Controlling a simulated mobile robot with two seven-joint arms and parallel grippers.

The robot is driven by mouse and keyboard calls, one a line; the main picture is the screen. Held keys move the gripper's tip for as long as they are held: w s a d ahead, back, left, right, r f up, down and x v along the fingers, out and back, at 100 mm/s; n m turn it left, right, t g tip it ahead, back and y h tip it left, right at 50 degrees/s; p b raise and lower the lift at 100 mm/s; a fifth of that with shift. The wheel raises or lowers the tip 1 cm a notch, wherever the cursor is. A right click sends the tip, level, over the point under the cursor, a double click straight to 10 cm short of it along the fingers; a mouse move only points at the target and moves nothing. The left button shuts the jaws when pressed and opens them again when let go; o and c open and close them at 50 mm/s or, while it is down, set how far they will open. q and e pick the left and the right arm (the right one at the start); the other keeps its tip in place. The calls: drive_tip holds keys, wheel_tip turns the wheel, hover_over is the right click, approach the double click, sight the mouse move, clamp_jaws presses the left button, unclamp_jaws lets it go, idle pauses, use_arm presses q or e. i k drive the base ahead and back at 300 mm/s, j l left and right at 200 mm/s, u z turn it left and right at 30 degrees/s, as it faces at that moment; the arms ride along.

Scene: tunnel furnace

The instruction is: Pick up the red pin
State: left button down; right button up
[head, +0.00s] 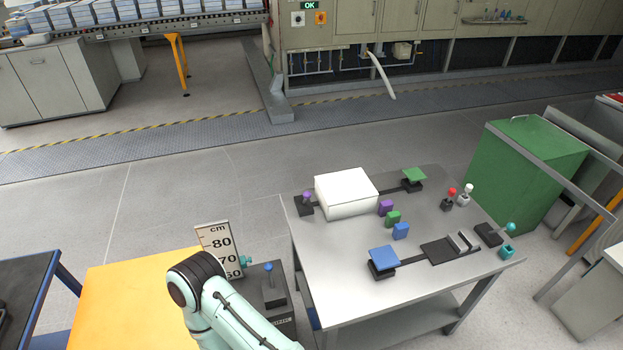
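The red pin (452,191) has a small round red head. It stands upright in a small dark block at the right part of the grey metal table (350,285). A white-headed pin (468,188) stands just to its right and slightly behind it. A mint-coloured arm of mine with a dark joint shows at the bottom left, well away from the red pin. I see neither gripper in the head view.
The table also holds a white box (346,193), a purple-headed pin (307,196), small purple, green and blue blocks, a blue-topped stand (383,258) and a teal-headed pin (510,227). A green cabinet (535,165) stands behind right. Open floor lies behind the table.

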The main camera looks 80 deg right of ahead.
sight(452, 192)
drive_tip(key=z, duration=3.65)
drive_tip(key=i+l, duration=0.15)
drive_tip(key=l, duration=0.2)
drive_tip(key=i+l, duration=0.2)
drive_tip(key=l, duration=0.15)
drive_tip(key=i+l+u, duration=0.1)
drive_tip(key=l, duration=0.2)
drive_tip(key=i+l, duration=0.2)
drive_tip(key=l, duration=0.15)
drive_tip(key=i+l, duration=0.15)
drive_tip(key=l, duration=0.2)
drive_tip(key=i+l+u, duration=0.1)
drive_tip(key=l, duration=0.25)
drive_tip(key=i+l, duration=0.2)
drive_tip(key=l, duration=0.15)
drive_tip(key=i+l, duration=0.15)
drive_tip(key=l, duration=0.25)
drive_tip(key=u, duration=0.05)
